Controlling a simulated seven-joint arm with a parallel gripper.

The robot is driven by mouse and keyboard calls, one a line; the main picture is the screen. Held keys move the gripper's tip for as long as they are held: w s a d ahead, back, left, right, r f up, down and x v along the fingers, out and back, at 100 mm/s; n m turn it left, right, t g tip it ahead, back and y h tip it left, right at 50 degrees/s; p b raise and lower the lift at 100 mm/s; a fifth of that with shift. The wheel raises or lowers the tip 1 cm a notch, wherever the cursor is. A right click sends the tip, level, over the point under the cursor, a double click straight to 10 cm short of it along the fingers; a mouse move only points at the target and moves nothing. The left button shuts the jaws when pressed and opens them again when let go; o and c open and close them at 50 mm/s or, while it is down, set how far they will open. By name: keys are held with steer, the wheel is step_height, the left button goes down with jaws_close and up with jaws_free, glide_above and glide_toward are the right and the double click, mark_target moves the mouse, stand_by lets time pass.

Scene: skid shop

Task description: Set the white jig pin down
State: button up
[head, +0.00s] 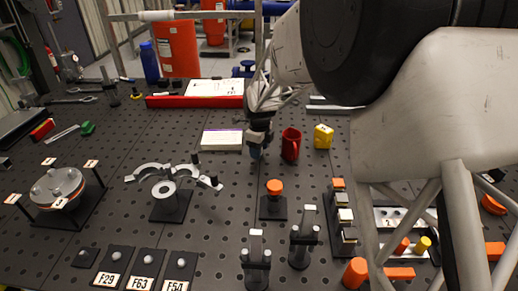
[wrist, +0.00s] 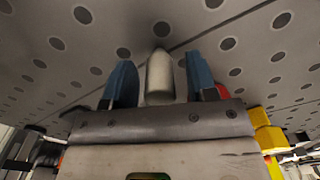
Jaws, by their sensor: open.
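The white jig pin (wrist: 160,78) shows in the wrist view between the two blue fingertips of my gripper (wrist: 159,82). A gap shows on each side of the pin, so my gripper is open around it and not gripping it. The pin's far end is at or close to a hole in the dark perforated table (wrist: 200,60); I cannot tell whether it sits in the hole. In the head view my gripper (head: 256,150) points down near the table, left of the red mug, and the pin cannot be made out there.
A red mug (head: 290,145) and a yellow block (head: 323,136) stand just right of my gripper. A white booklet (head: 221,140) lies to its left. An orange-topped fixture (head: 274,187) and black clamps (head: 256,262) stand nearer the front. Bare table lies left of the booklet.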

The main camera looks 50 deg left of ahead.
steer(key=shift+r, duration=0.1)
step_height(320, 180, up, 12)
stand_by(0.8)
steer(key=shift+r, duration=0.1)
stand_by(0.8)
